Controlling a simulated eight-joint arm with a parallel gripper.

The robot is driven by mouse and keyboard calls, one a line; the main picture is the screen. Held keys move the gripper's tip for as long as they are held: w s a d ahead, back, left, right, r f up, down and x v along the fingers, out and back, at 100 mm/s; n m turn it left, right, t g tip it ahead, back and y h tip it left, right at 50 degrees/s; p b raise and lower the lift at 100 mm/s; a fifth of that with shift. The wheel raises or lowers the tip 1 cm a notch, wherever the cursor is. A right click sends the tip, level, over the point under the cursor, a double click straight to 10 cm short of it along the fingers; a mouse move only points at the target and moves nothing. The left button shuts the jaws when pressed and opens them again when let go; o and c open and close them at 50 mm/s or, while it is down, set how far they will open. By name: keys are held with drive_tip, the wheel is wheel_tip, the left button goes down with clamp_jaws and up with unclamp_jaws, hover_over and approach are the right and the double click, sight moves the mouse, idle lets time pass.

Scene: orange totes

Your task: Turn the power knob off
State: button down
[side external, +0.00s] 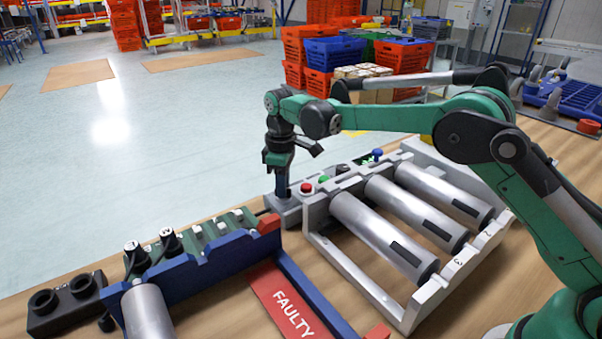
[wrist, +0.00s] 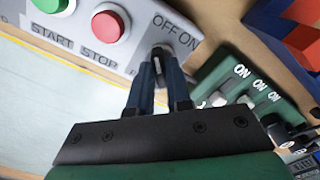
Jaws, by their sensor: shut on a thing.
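The grey control panel (wrist: 143,18) carries a black knob (wrist: 159,53) beside the printed words OFF and ON. My gripper (wrist: 160,82) is shut on this knob, with one blue finger on each side of it. A light pointer line shows on the knob between the fingers, but the fingers hide part of it, so I cannot tell exactly which word it faces. In the side external view my gripper (side external: 282,192) points straight down at the left end of the panel (side external: 288,211), and the knob is hidden there.
A red STOP button (wrist: 107,24) and a green START button (wrist: 50,3) sit on the same panel. Green switch modules (wrist: 240,85) marked ON lie to the right. Grey rollers (side external: 385,235) and a red FAULTY plate (side external: 287,305) are nearby.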

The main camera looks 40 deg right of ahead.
drive_tip(key=shift+n, duration=0.4)
drive_tip(key=c, duration=0.8)
unclamp_jaws()
drive_tip(key=shift+r, duration=2.8)
